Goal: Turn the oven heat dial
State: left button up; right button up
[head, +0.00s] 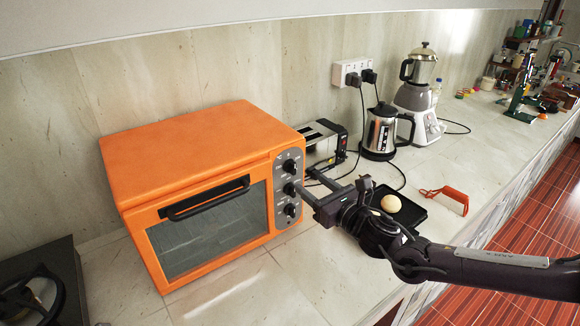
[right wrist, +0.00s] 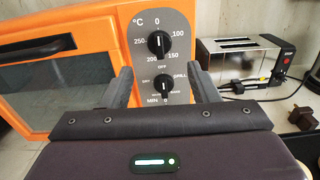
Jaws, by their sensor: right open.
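The orange oven (head: 200,185) stands on the counter, its door shut. Its grey control panel on the right of the front carries three black dials. The heat dial (head: 289,166) is the top one; in the right wrist view the heat dial (right wrist: 159,43) has a °C scale around it and its white mark stands upright, towards 0. My right gripper (head: 304,180) is open and empty in front of the panel. In the wrist view its fingers (right wrist: 161,72) flank the middle dial (right wrist: 162,84), below the heat dial; contact cannot be told. My left gripper is out of view.
A toaster (head: 322,145) stands right of the oven, with a kettle (head: 383,132) and blender (head: 416,95) beyond. A black tray (head: 408,213) with a round pale item (head: 391,203) lies beneath my right arm. The counter before the oven is clear.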

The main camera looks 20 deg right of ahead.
aim_at(295, 170)
jog(key=w, duration=0.1)
jog(key=w+a+r+p, duration=0.1)
jog(key=shift+w+p, duration=0.3)
jog(key=shift+w, duration=0.05)
jog(key=x, duration=0.2)
jog(key=p+x, duration=0.1)
jog(key=shift+w+a+f, duration=0.15)
jog(key=shift+w+f, duration=0.1)
jog(key=shift+w, duration=0.3)
jog(key=shift+f, duration=0.1)
jog(key=shift+w, duration=0.1)
jog(key=c, duration=1)
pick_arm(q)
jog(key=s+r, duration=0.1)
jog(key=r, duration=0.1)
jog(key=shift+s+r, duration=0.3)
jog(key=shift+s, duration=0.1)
pick_arm(e)
jog(key=shift+o, duration=0.2)
